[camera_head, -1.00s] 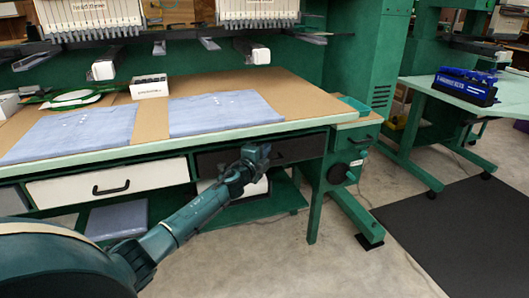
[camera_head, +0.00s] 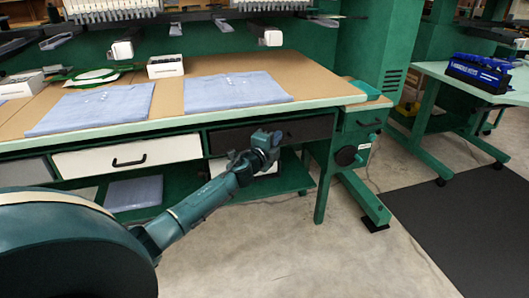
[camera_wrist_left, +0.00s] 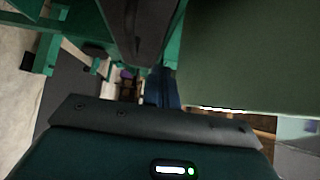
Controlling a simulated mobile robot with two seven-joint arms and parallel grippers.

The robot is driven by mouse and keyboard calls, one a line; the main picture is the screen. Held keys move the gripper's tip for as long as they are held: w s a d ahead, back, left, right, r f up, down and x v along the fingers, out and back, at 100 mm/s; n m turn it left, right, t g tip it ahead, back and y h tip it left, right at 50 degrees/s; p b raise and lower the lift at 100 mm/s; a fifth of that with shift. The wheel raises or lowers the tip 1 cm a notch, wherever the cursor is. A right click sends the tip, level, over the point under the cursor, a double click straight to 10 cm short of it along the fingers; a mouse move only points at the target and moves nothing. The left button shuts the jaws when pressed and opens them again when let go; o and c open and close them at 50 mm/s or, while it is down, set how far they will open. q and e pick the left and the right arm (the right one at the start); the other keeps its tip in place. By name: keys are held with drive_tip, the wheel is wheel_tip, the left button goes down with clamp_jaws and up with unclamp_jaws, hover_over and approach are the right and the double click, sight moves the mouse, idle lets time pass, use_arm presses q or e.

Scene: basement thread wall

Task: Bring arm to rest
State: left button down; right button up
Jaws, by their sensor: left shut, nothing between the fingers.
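My left arm comes in from the left in the head view. Its gripper (camera_head: 266,141) is shut and empty, in front of the dark drawer (camera_head: 290,131) under the table edge. I cannot tell whether it touches the drawer front. In the left wrist view, my dark wrist housing fills the bottom, with green frame parts beyond it. My right gripper is not in view.
The table (camera_head: 228,117) holds folded blue cloths (camera_head: 224,90) and a small white box (camera_head: 165,67). A white drawer (camera_head: 128,157) sits left of the dark one. A side table (camera_head: 440,75) with a blue rack (camera_head: 481,73) stands right. Concrete floor (camera_head: 300,260) is clear in front.

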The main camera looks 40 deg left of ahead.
use_arm(q)
drive_tip(key=s+p, duration=0.1)
drive_tip(key=s, duration=0.6)
drive_tip(key=shift+s+d, duration=0.3)
drive_tip(key=shift+s, duration=0.1)
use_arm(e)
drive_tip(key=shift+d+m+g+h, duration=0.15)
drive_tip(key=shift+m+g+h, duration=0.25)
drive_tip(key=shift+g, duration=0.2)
